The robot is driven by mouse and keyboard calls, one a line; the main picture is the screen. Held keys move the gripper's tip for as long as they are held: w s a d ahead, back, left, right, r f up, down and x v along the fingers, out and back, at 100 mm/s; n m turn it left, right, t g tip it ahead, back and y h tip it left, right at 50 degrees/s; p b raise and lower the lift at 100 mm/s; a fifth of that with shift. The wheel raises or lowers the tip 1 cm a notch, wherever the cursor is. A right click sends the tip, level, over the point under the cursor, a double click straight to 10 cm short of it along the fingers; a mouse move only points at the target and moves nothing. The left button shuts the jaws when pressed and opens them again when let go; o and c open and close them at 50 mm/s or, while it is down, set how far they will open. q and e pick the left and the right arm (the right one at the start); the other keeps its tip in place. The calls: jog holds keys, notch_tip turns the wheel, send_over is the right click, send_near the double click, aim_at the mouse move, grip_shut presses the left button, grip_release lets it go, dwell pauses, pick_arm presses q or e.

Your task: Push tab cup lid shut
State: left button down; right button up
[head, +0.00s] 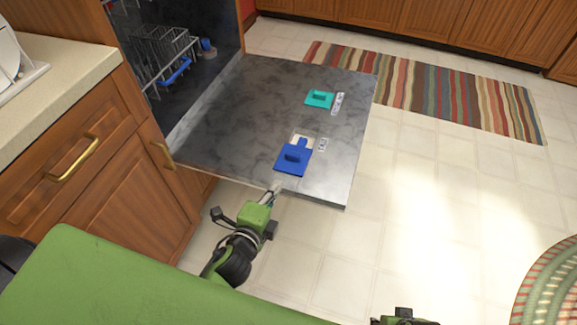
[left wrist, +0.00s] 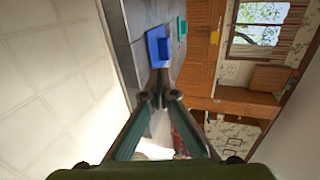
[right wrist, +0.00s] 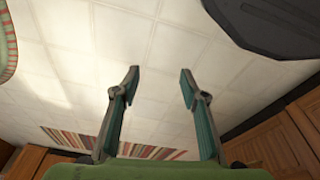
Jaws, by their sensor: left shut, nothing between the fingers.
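The dishwasher door (head: 225,110) lies open and flat. A blue lid (head: 292,158) with a raised grip sits near its outer part, and a pale cup opening (head: 302,139) shows beyond its far edge. A teal lid (head: 319,99) sits farther back on the door. My left gripper (head: 276,188) is shut and empty at the door's near edge, just short of the blue lid. The left wrist view shows its closed tips (left wrist: 158,82) below the blue lid (left wrist: 156,46), seemingly apart from it. My right gripper (right wrist: 160,78) is open and empty over the floor.
A wire rack (head: 165,55) stands inside the dishwasher. Wooden cabinets with a brass handle (head: 78,160) and a counter (head: 60,62) are at left. A striped rug (head: 430,92) lies behind the door.

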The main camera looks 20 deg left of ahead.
pick_arm(q)
jog(key=b, duration=0.1)
send_near(294, 152)
jog(key=w+f, duration=0.2)
jog(key=w, duration=0.1)
jog(key=shift+w+d+f, duration=0.1)
jog(key=shift+w+f, duration=0.25)
jog(key=shift+f, duration=0.05)
jog(key=shift+w, duration=0.55)
pick_arm(e)
jog(key=shift+w+r, duration=0.2)
jog(key=shift+r, duration=1.1)
jog(key=shift+w+r, duration=0.15)
jog(key=shift+r, duration=1.1)
pick_arm(q)
jog(key=shift+w, duration=0.1)
jog(key=w, duration=0.4)
jog(key=shift+w+d+r, duration=0.1)
jog(key=shift+w, duration=0.15)
jog(key=w+b, duration=0.1)
jog(key=w, duration=0.3)
jog(key=shift+w+d, duration=0.1)
jog(key=shift+w, duration=0.2)
pick_arm(e)
jog(key=v, duration=0.3)
jog(key=shift+w, duration=0.2)
pick_arm(q)
jog(key=shift+w+r, duration=0.1)
